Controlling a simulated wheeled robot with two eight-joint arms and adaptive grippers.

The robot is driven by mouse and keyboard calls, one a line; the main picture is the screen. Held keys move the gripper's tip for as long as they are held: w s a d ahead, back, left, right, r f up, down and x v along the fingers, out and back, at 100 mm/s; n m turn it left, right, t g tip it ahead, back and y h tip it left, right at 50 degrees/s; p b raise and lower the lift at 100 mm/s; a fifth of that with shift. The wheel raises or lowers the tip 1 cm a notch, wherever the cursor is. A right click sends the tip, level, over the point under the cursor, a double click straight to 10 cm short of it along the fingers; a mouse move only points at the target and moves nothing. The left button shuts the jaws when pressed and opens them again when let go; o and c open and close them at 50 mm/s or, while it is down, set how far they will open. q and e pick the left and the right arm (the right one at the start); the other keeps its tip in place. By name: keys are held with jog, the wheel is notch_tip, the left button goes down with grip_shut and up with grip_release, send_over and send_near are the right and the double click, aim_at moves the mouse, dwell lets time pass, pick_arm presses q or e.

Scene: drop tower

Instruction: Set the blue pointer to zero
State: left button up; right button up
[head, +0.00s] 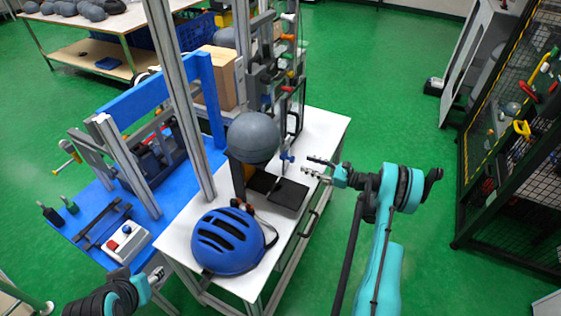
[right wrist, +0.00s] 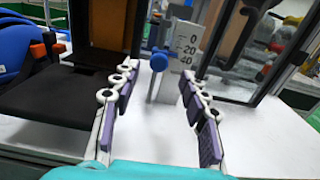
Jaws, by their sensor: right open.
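The blue pointer (right wrist: 158,62) has a round knob and stands at a white scale (right wrist: 185,52) marked 0, 20 and 40. In the right wrist view its knob is level with a mark below 20. The pointer also shows small in the head view (head: 287,157). My right gripper (head: 318,168) is open and empty just to the right of the pointer. In the right wrist view its fingers (right wrist: 155,88) point at the pointer, which stands between and beyond the tips, not touched. My left gripper (head: 155,278) is at the lower left, partly out of clear sight.
A blue helmet (head: 228,241) lies on the white table (head: 180,243). A grey ball (head: 253,137) and black plates (head: 288,194) are beside the pointer. Metal posts (head: 182,100) rise at the left. A red-button box (head: 126,242) sits on the blue bench. Green floor is open to the right.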

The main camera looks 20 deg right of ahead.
aim_at(293, 159)
jog(key=b+x, duration=0.2)
jog(key=x, duration=0.5)
jog(key=shift+w+a+f, duration=0.15)
jog(key=shift+w+a, duration=0.1)
grip_shut()
